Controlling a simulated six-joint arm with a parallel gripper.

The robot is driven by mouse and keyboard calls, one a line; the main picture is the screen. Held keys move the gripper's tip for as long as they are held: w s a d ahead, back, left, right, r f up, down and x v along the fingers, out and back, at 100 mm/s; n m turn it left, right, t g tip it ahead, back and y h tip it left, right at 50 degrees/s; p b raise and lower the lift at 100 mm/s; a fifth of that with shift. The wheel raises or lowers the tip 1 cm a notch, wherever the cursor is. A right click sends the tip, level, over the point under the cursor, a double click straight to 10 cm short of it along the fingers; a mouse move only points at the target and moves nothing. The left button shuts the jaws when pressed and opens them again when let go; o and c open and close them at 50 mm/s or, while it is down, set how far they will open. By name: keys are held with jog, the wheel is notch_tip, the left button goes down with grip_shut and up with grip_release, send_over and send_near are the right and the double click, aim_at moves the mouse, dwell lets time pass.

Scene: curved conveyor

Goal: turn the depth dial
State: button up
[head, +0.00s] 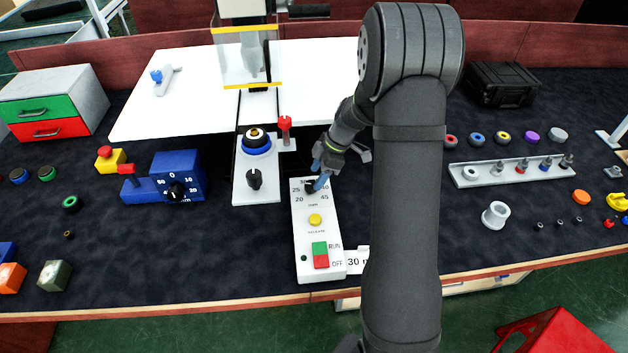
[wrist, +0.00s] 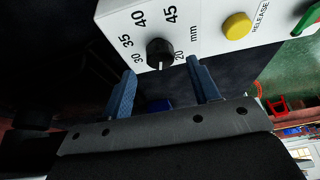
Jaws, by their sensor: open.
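The depth dial (head: 309,187) is a small black knob at the top of a white control panel (head: 306,237), ringed by numbers including 20, 25, 30 and 45. In the wrist view the knob (wrist: 160,52) shows clearly, with 30 to 45 and 20 around it and "mm" beside it. My gripper (head: 318,176) is over the top of the panel, at the dial. In the wrist view its two blue fingers (wrist: 161,68) are apart, one on each side of the knob, with gaps to both. The knob's pointer direction is hard to read.
The panel also has a yellow release button (head: 315,220) and a green-red RUN/OFF switch (head: 320,254). A card (head: 357,261) reading "30 m" is partly hidden by my arm. Left stand a white unit with a black knob (head: 254,179) and a blue box with a dial (head: 177,190).

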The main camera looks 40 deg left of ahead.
aim_at(312, 185)
jog(key=shift+x, duration=1.7)
jog(key=c, duration=1)
jog(key=shift+o, duration=0.2)
jog(key=m, duration=0.2)
jog(key=m+t+y, duration=0.1)
jog(key=m, duration=0.1)
jog(key=shift+s+d+m, duration=0.1)
jog(key=shift+s+m, duration=0.05)
jog(key=shift+m, duration=0.15)
jog(key=shift+s+m+t, duration=0.1)
jog(key=shift+m+t, duration=0.5)
jog(key=shift+m, duration=0.65)
jog(key=shift+s+m+t, duration=0.1)
jog(key=shift+m+t, duration=0.5)
jog(key=shift+m, duration=0.65)
